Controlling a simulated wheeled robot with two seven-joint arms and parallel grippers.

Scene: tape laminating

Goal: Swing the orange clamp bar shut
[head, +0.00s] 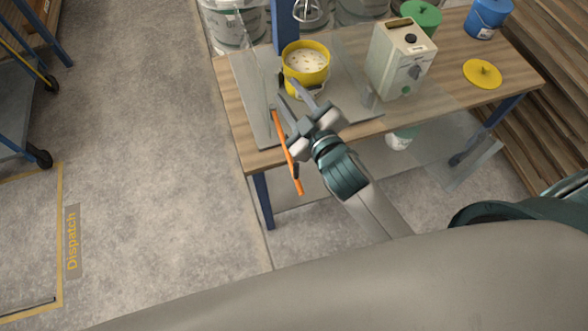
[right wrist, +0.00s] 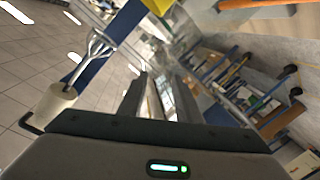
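The orange clamp bar (head: 286,150) is a thin straight bar in the head view. My right gripper (head: 288,92) is just right of the bar's upper end, in front of the yellow bucket (head: 306,62). Its two fingers are apart with nothing seen between them. In the right wrist view the fingers also stand apart, and an orange strip (right wrist: 236,12) shows at the top right, outside them. I cannot tell whether the gripper touches the bar. My left gripper is not in view.
The wooden bench (head: 365,130) holds a beige box with knobs (head: 400,58), a yellow lid (head: 482,73), a blue bucket (head: 488,17) and a green-topped container (head: 421,15). A blue column (head: 286,25) with a whisk stands behind the yellow bucket.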

